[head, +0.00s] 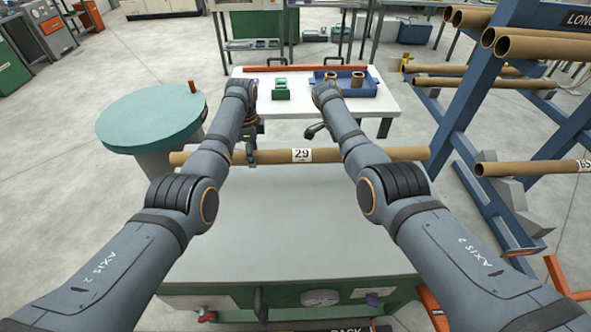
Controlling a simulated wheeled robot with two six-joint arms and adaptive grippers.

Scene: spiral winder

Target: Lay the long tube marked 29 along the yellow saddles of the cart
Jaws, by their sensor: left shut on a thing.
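The long brown cardboard tube with a white label reading 29 (302,155) lies crosswise in the middle of the head view, level with the far edge of a grey top. My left gripper (251,152) is shut on this tube, left of the label. My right gripper (316,130) is just beyond the tube, right of the label; its fingers are partly hidden by its own arm, and I cannot tell how far apart they are. The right arm covers part of the tube.
A grey-topped green unit (290,225) stands in front. A round teal table (150,115) is at left. A white table (300,105) behind bears a green block (281,90) and blue tray (330,87). A blue rack (480,95) with brown tubes stands at right.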

